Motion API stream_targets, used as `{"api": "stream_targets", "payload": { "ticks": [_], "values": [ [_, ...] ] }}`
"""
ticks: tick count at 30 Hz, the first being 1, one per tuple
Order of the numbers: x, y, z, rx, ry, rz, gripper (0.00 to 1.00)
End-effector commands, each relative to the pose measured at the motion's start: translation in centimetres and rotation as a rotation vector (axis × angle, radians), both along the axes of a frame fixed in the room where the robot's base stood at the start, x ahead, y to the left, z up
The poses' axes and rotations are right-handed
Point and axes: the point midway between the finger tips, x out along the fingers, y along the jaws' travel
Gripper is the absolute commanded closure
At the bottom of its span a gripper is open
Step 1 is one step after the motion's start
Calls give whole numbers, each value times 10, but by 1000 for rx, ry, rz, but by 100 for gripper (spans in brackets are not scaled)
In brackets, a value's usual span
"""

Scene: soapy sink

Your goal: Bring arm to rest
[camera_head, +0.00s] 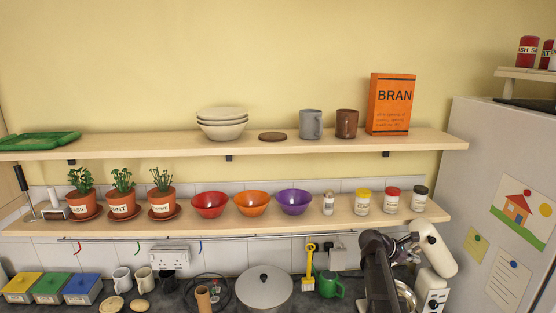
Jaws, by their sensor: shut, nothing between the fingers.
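My arm (378,270) shows as dark links at the lower right, rising from the bottom edge in front of the counter. Its upper bend is level with the underside of the lower shelf, close to the left of a cream stand mixer (437,250). The arm hides part of the mixer and its metal bowl (406,296). I cannot make out my gripper or its fingertips in this view.
The upper shelf (110,150) bears bowls, mugs and an orange BRAN box (390,104). The lower shelf (330,222) bears herb pots, coloured bowls and jars. A lidded pot (264,289) and green watering can (329,284) stand left of my arm. A fridge (480,180) is at right.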

Motion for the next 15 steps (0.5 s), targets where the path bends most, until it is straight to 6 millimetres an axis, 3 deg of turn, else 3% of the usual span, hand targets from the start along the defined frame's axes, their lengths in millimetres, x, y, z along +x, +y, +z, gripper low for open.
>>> {"api": "stream_targets", "payload": {
  "ticks": [1, 3, 15],
  "values": [
    [-12, 11, -25, 49, -48, -25, 100],
    [-24, 28, -50, 126, -128, -72, 100],
    [-95, 130, -175, 561, -482, -452, 100]
  ]
}}
